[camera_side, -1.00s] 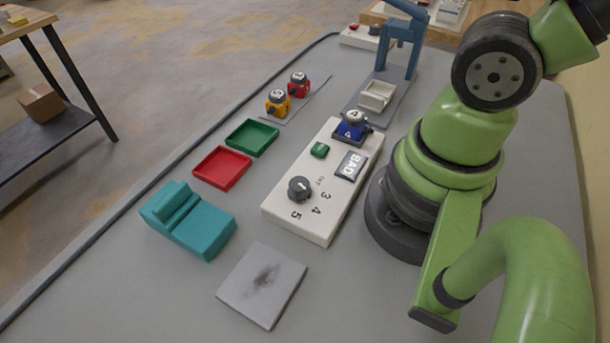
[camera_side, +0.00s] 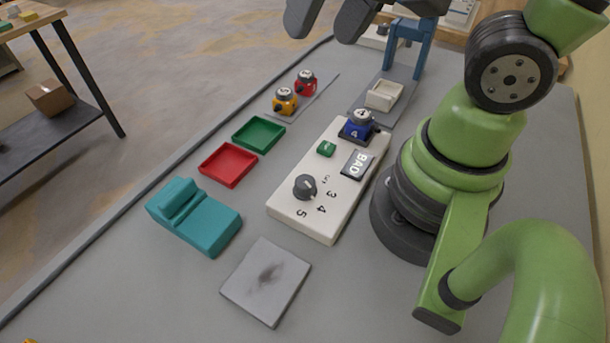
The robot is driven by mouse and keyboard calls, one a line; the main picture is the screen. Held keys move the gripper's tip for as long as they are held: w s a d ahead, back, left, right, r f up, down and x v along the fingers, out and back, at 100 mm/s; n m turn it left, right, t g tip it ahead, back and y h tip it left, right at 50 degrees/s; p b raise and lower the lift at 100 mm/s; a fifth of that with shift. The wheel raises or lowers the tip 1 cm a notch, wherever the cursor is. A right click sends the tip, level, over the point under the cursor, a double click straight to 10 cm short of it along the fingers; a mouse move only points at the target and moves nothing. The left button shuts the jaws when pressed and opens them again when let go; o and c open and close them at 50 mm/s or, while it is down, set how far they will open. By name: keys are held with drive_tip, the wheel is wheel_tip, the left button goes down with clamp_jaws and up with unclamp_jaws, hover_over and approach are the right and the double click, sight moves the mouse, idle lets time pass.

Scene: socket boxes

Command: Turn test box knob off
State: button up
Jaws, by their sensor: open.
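The white test box (camera_side: 290,222) lies on the grey table. Its dark round knob (camera_side: 305,187) has a light mark on top, beside printed labels that include 3, 4 and 5; its exact setting is too small to read. The box also carries a green button (camera_side: 326,149), a display reading BAD (camera_side: 357,165), and a blue socket box (camera_side: 357,128) marked 4 seated at its far end. My gripper (camera_side: 328,22) shows at the top edge, its dark fingers apart and empty, high above and away from the knob. Its upper part is cut off.
A green tray (camera_side: 259,135), a red tray (camera_side: 228,164) and a teal block (camera_side: 194,217) lie left of the box. Orange (camera_side: 285,101) and red (camera_side: 306,83) socket boxes stand farther back. A blue press frame (camera_side: 410,50) stands behind. A grey plate (camera_side: 266,281) lies in front.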

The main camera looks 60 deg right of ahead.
sight(305, 182)
drive_tip(key=shift+w+a+f+m+g+h, duration=0.2)
drive_tip(key=shift+a+f+m+g, duration=0.45)
drive_tip(key=shift+f, duration=3.1)
drive_tip(key=shift+s+a+f+m+g+h, duration=0.1)
drive_tip(key=shift+a+f+m+g+h, duration=0.6)
drive_tip(key=shift+f, duration=3.1)
drive_tip(key=shift+w+a+f+m+g+y, duration=0.25)
drive_tip(key=shift+f+g, duration=0.7)
drive_tip(key=shift+f, duration=2.8)
drive_tip(key=shift+s+a, duration=0.1)
drive_tip(key=c, duration=0.9)
